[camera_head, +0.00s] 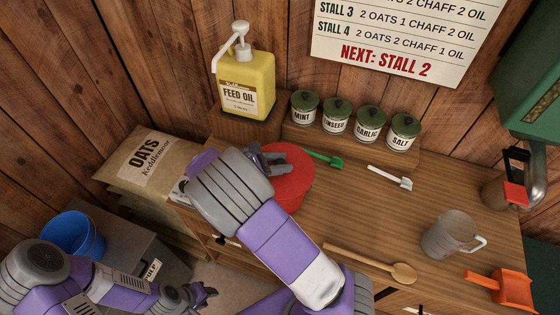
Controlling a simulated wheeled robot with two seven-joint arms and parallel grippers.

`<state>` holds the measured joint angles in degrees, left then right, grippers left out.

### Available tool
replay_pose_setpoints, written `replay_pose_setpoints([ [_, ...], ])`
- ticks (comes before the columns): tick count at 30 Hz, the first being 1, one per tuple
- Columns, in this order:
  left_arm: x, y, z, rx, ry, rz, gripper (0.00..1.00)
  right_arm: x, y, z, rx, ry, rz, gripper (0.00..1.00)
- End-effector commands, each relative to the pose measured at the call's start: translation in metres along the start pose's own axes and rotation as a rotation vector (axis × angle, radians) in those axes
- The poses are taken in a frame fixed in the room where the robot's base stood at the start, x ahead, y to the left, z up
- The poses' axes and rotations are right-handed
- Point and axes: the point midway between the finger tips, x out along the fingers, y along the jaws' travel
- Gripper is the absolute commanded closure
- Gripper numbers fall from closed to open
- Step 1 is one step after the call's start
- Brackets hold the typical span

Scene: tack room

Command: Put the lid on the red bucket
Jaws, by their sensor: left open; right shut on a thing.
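The red bucket (291,204) stands on the wooden counter, left of centre, partly hidden by my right arm. A flat round red lid (295,167) shows at the bucket's top; I cannot tell whether it is fully seated or just above the rim. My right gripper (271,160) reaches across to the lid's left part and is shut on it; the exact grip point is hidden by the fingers. My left gripper (207,292) is open and empty, low at the left, in front of the counter and away from the bucket.
Behind are a yellow feed oil bottle (246,84) and several green-lidded jars (335,120). An oats sack (145,165) and blue bucket (72,234) stand left.

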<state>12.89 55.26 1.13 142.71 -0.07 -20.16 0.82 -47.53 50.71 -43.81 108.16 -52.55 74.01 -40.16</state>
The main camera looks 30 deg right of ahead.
Motion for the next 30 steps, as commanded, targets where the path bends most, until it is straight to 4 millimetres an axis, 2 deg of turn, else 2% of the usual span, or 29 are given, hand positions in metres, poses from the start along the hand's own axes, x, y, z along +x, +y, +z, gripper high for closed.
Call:
replay_pose_setpoints([
  [13,-0.001,0.000,0.000,0.000,0.000,0.000,0.59,0.001,0.000,-0.001,0.000,-0.001,-0.001,0.97],
  [30,0.004,-0.001,0.000,0.000,0.000,0.000,0.59,0.005,0.000,-0.011,0.001,-0.001,-0.001,0.97],
])
